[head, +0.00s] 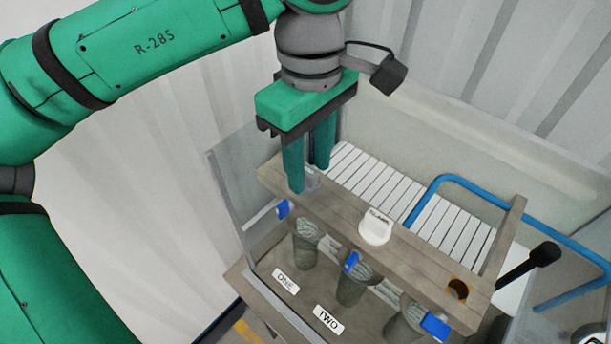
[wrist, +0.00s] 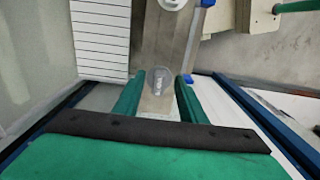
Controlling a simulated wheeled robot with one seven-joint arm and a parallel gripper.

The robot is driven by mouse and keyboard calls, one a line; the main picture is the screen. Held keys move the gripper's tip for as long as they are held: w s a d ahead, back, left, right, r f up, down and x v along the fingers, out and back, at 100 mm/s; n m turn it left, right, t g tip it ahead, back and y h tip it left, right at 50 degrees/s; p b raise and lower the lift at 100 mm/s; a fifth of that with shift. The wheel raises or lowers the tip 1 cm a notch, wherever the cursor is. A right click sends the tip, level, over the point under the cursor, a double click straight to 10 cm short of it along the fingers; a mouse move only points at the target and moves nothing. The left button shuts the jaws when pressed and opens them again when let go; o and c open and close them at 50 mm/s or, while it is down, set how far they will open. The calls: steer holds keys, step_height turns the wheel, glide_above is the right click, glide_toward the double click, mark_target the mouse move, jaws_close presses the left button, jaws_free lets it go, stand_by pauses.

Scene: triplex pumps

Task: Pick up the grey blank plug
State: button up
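The grey blank plug (wrist: 158,82) is a small, rounded grey piece with a label, on the wooden beam (wrist: 156,60). In the head view the plug (head: 312,181) is partly hidden behind my fingers at the beam's far left end. My green gripper (head: 309,178) points down over that end, one finger on each side of the plug. In the wrist view my gripper (wrist: 160,77) is open, with a visible gap between each finger and the plug. I cannot tell exactly how far down the fingertips reach.
A white labelled plug (head: 375,228) sits mid-beam, and an orange-rimmed hole (head: 458,289) is near the right end. Behind are white slats (head: 370,185), a blue rail (head: 445,179) and a black-ended lever (head: 543,254).

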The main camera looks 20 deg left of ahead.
jaws_close()
steer(key=shift+r, duration=0.2)
